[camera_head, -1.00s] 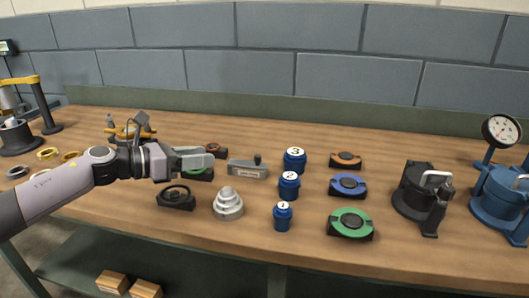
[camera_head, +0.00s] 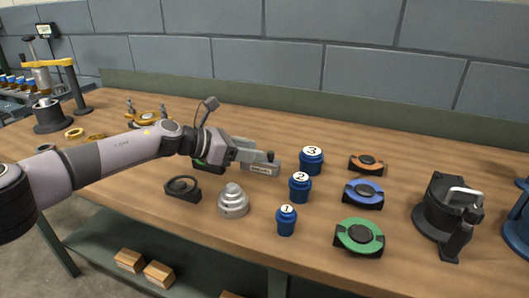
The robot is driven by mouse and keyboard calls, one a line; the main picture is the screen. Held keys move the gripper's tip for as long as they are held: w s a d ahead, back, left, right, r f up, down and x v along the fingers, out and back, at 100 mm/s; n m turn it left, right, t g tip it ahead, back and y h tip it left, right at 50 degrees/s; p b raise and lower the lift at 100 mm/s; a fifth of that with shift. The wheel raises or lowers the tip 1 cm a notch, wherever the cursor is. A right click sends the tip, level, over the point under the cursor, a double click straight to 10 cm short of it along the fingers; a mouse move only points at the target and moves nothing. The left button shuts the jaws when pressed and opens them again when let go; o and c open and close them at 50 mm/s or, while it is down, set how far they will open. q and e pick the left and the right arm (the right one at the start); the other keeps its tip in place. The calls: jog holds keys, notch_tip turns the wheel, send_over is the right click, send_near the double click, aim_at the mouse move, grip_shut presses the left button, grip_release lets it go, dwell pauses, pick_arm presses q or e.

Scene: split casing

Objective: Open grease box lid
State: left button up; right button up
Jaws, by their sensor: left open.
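The grease box is probably the small grey box (camera_head: 261,169) with a label on its front, in the middle of the bench. A small dark knob (camera_head: 270,156) stands up at its right end. My left gripper (camera_head: 258,154) reaches in from the left, open, with its fingers over the box and its tips close to the knob. I cannot tell whether they touch it. The gripper hides much of the top of the box, so the lid's position is unclear. My right gripper is out of view.
Blue numbered jars, such as jar 3 (camera_head: 311,161), stand to the right. Orange, blue and green ring fixtures (camera_head: 359,237) and a black clamp housing (camera_head: 446,207) stand farther right.

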aim_at(268, 153)
pick_arm(q)
jog(key=shift+x, duration=2.1)
jog(key=shift+f, duration=0.1)
grip_shut()
